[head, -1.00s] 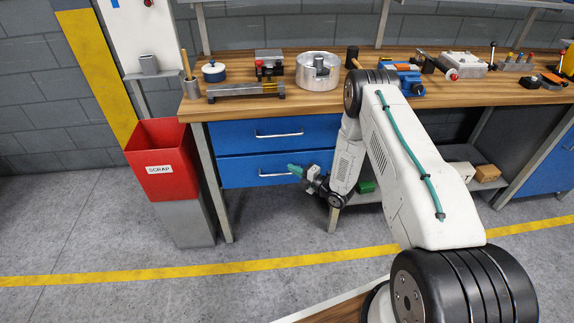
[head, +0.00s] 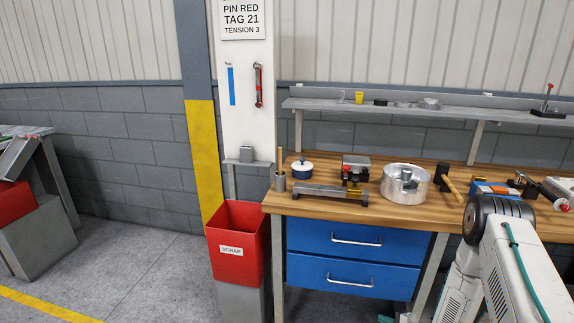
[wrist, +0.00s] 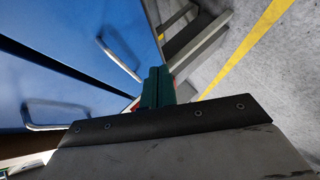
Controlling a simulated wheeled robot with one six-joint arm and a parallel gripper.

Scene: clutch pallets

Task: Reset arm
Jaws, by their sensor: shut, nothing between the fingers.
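My arm is at the lower right of the head view, bent down in front of the workbench (head: 335,208). My gripper (wrist: 157,82) shows in the wrist view as two dark green fingers pressed together, with nothing between them. It is low, in front of the blue drawers (head: 350,262), whose fronts and bar handles also fill the left of the wrist view (wrist: 60,70). In the head view the gripper is mostly out of frame at the bottom edge.
A red scrap bin (head: 237,243) stands at the bench's left end. A shelf (head: 400,108) runs above. The floor at left is open (head: 140,270).

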